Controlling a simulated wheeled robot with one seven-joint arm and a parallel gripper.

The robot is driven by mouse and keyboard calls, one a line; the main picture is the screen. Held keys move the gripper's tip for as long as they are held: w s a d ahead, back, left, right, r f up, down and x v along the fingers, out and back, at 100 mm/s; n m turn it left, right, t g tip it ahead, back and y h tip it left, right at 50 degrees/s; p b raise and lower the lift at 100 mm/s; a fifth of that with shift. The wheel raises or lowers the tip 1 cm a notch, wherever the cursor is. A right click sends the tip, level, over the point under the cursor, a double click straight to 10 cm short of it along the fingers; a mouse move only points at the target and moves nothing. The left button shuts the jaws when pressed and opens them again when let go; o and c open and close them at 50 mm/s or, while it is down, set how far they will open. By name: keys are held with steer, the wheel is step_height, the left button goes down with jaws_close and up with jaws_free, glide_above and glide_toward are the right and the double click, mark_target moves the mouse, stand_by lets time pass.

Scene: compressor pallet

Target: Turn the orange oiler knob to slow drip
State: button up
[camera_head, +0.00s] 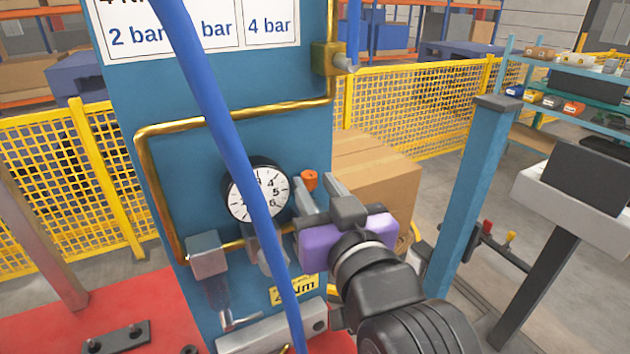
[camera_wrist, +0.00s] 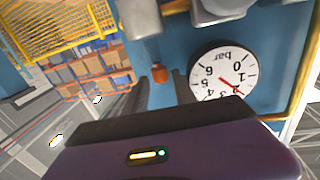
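The small orange oiler knob (camera_head: 310,179) sits on the front of the blue panel, just right of the round gauge (camera_head: 243,198). In the wrist view the knob (camera_wrist: 159,74) shows between and just past my two fingertips. My gripper (camera_head: 317,186), with its purple body, is open, with a gap on each side of the knob in the wrist view (camera_wrist: 161,80). I see no contact with the knob; its exact depth relative to the fingertips is hard to tell. The gauge also shows in the wrist view (camera_wrist: 222,72), upside down, right of the fingers.
A blue hose (camera_head: 218,115) crosses in front of the panel and gauge in the head view. Brass pipe (camera_head: 175,128) frames the gauge. A grey block (camera_head: 207,254) is at lower left. A cardboard box (camera_head: 375,170) stands behind my gripper, and a blue post (camera_head: 470,195) stands to the right.

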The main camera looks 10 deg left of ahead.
steer(key=shift+w+a, duration=0.3)
steer(key=shift+w, duration=0.2)
jaws_close()
